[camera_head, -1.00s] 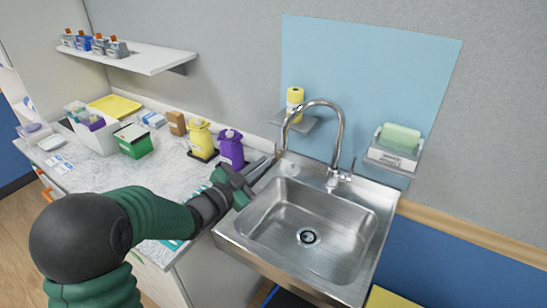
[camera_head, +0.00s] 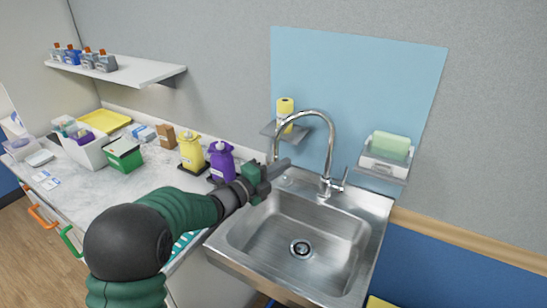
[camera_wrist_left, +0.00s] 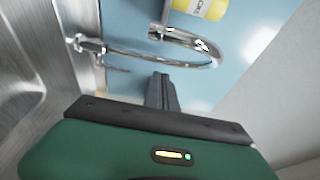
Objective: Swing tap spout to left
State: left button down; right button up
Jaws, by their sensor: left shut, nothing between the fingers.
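The chrome tap (camera_head: 330,140) stands at the back of the steel sink (camera_head: 235,235). Its high arched spout bends over to the left, and its open end hangs just above my left gripper's fingers in the head view. My left gripper (camera_head: 284,164) is shut and empty, over the sink's back left corner, its fingers pointing right toward the tap's upright. In the left wrist view the shut fingers (camera_wrist_left: 162,90) lie close to the curved spout (camera_wrist_left: 160,58). I cannot tell whether they touch it. The spout's end shows in both views. My right gripper is not in view.
A purple bottle (camera_head: 221,163) and a yellow bottle (camera_head: 191,153) stand on the counter left of the sink. A yellow roll (camera_head: 285,110) sits on a small wall shelf behind the spout. A green sponge (camera_head: 390,146) rests in a holder at right. The basin is empty.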

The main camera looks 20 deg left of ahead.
aim_at(276, 154)
pick_arm(q)
jog(key=w+a, duration=0.2)
jog(key=a, duration=0.1)
jog(key=shift+a+p, duration=0.2)
jog(key=shift+p, duration=0.1)
jog(key=shift+w+a+b, duration=0.45)
jog(key=shift+w+a, duration=0.05)
jog(key=shift+w, duration=0.15)
